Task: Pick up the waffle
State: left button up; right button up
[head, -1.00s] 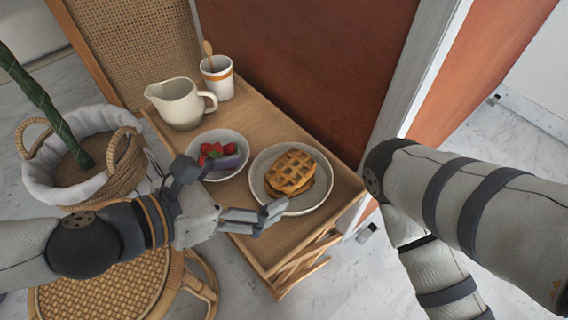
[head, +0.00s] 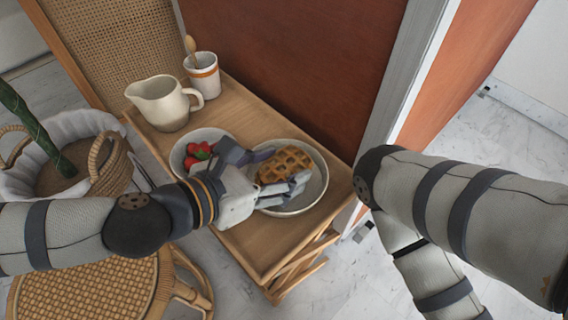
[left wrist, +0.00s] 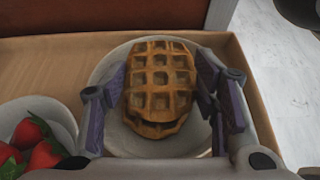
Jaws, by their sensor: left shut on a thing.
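The golden-brown waffle (head: 286,164) is in the white plate (head: 318,190) at the right part of the wooden cart top. My left gripper (head: 283,170) reaches over the plate with its fingers on either side of the waffle. In the left wrist view the waffle (left wrist: 160,88) lies between the two dark purple-grey fingers (left wrist: 163,100), over the plate (left wrist: 110,65). The gripper is shut on the waffle. I cannot tell whether the waffle is clear of the plate. Only links of my right arm show; its gripper is out of view.
A bowl of strawberries (head: 200,152) stands just left of the plate, partly behind my left gripper. A cream pitcher (head: 163,103) and a striped cup (head: 203,76) with a wooden spoon stand farther back. A rust-red panel (head: 300,60) rises behind the cart.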

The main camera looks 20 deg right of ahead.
aim_at(278, 170)
pick_arm(q)
notch_tip(278, 170, up, 10)
jog(key=p, duration=0.4)
pick_arm(e)
jog(key=r, duration=0.1)
jog(key=w+r, duration=0.1)
jog(key=r, duration=0.1)
jog(key=shift+d+r+t, duration=0.1)
jog(key=shift+r+t, duration=0.05)
jog(key=shift+t, duration=0.25)
jog(key=shift+w, duration=0.1)
pick_arm(q)
notch_tip(278, 170, down, 10)
jog(key=b, duration=0.3)
jog(key=shift+r, duration=0.15)
pick_arm(e)
jog(key=f, duration=0.1)
jog(key=s+f, duration=0.1)
jog(key=f, duration=0.1)
jog(key=shift+g, duration=0.3)
pick_arm(q)
jog(key=shift+b, duration=0.3)
jog(key=o, duration=1.1)
jog(key=shift+o, duration=0.2)
